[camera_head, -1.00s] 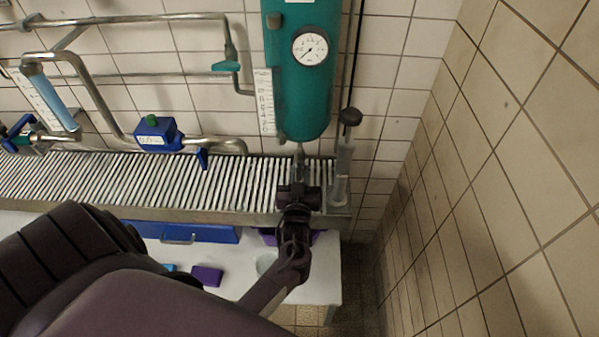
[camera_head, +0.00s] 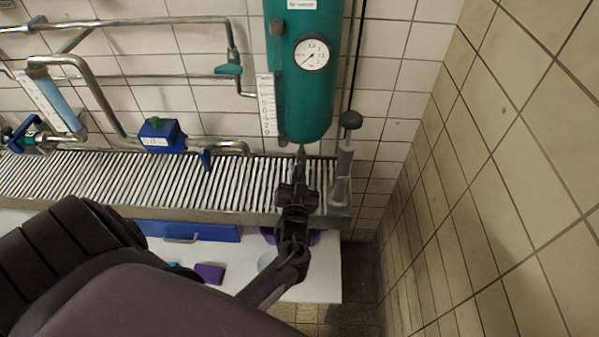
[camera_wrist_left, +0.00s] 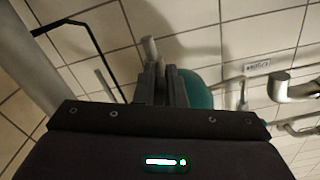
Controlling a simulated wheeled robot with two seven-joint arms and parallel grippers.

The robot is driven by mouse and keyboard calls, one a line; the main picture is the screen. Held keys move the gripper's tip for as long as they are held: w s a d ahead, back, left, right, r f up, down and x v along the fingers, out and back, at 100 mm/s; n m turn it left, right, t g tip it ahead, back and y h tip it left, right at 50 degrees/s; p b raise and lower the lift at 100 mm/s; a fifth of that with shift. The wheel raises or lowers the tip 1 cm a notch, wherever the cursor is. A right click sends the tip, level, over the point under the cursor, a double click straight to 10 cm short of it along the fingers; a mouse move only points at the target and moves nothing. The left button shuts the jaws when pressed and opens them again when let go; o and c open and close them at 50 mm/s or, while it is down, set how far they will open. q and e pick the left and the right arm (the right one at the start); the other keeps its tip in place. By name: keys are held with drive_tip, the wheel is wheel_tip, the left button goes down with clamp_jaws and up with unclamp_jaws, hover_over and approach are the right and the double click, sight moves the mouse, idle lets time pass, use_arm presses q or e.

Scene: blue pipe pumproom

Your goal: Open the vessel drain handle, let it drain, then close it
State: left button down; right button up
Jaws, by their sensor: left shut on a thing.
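The vessel (camera_head: 304,105) is a teal cylinder with a rounded bottom on the tiled wall, and it also shows in the left wrist view (camera_wrist_left: 197,92). A thin outlet (camera_head: 301,153) comes down from its bottom. My left gripper (camera_head: 299,186) is directly below that outlet, above the slatted ledge. It is shut on what appears to be the drain handle, which the fingers and wrist hide. In the left wrist view the fingers (camera_wrist_left: 160,84) are close together beside the vessel. I cannot tell the handle's angle, or whether liquid flows. My right gripper is not in view.
A pressure gauge (camera_head: 312,54) sits on the vessel. A blue valve body (camera_head: 160,136) and pipes are at left. A slatted ledge (camera_head: 120,183) runs below. The tiled side wall (camera_head: 490,190) bounds the right.

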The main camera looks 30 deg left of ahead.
use_arm(q)
drive_tip(key=m, duration=0.1)
drive_tip(key=m+p, duration=0.1)
drive_tip(key=shift+a+r+m, duration=0.25)
drive_tip(key=shift+r+m, duration=0.05)
drive_tip(key=shift+m, duration=0.1)
drive_tip(key=m+p, duration=0.2)
drive_tip(key=m, duration=0.1)
drive_tip(key=r+m+p, duration=0.1)
drive_tip(key=m, duration=0.3)
drive_tip(key=a+m+p, duration=0.1)
drive_tip(key=m+p, duration=0.1)
drive_tip(key=m, duration=0.2)
drive_tip(key=shift+s+r+p, duration=0.25)
drive_tip(key=shift+r+p, duration=0.1)
drive_tip(key=c, duration=1.8)
unclamp_jaws()
drive_tip(key=o, duration=0.3)
drive_tip(key=shift+f, duration=0.1)
